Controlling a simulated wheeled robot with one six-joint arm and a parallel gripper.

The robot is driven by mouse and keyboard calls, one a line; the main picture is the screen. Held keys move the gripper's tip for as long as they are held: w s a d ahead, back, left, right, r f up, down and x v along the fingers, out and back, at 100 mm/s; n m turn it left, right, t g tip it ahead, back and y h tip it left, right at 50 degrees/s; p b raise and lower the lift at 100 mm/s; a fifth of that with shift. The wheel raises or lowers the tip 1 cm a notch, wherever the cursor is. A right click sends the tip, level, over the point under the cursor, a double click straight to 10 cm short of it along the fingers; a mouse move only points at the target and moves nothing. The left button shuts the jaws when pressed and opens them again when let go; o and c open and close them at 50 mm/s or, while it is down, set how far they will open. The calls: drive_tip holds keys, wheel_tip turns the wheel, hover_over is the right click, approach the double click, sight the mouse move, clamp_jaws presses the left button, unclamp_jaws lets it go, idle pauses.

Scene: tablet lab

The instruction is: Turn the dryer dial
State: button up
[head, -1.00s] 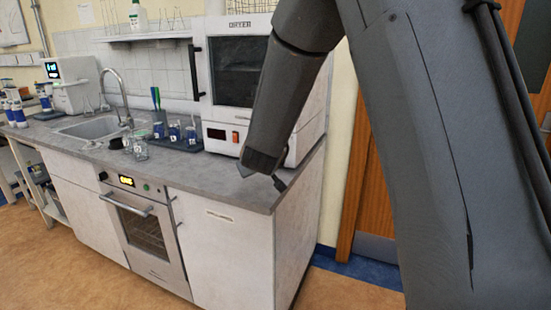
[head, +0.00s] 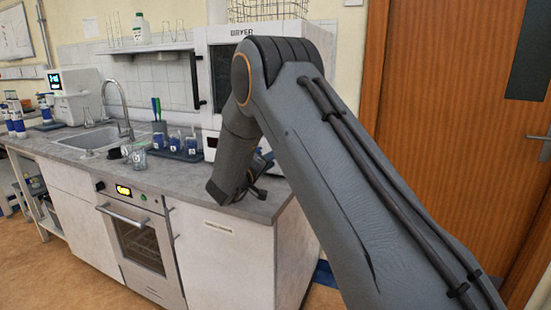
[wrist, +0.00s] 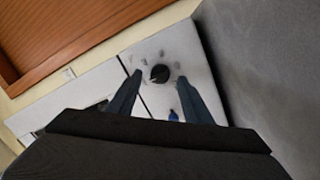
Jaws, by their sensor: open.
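The white dryer (head: 218,36) stands on the grey counter in the head view, with a dark window and a long door handle. My arm covers much of its front and its right side. In the wrist view the round black dial (wrist: 160,73) sits on a pale panel, with grey marks around it. My gripper (wrist: 159,77) is open, one finger on either side of the dial in the picture. I cannot tell whether the fingers touch it or how far off it is. In the head view my gripper is mostly hidden behind my arm, low before the dryer.
The counter (head: 85,158) holds a sink, a tap (head: 122,105), a glass beaker (head: 139,158) and a tray of blue-labelled jars (head: 175,146). An oven (head: 140,240) is built in below. A wooden door (head: 455,110) is at right. A small blue mark (wrist: 173,115) shows below the dial.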

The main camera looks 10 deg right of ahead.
drive_tip(key=shift+x, duration=1.05)
drive_tip(key=shift+c, duration=0.3)
drive_tip(key=c, duration=1)
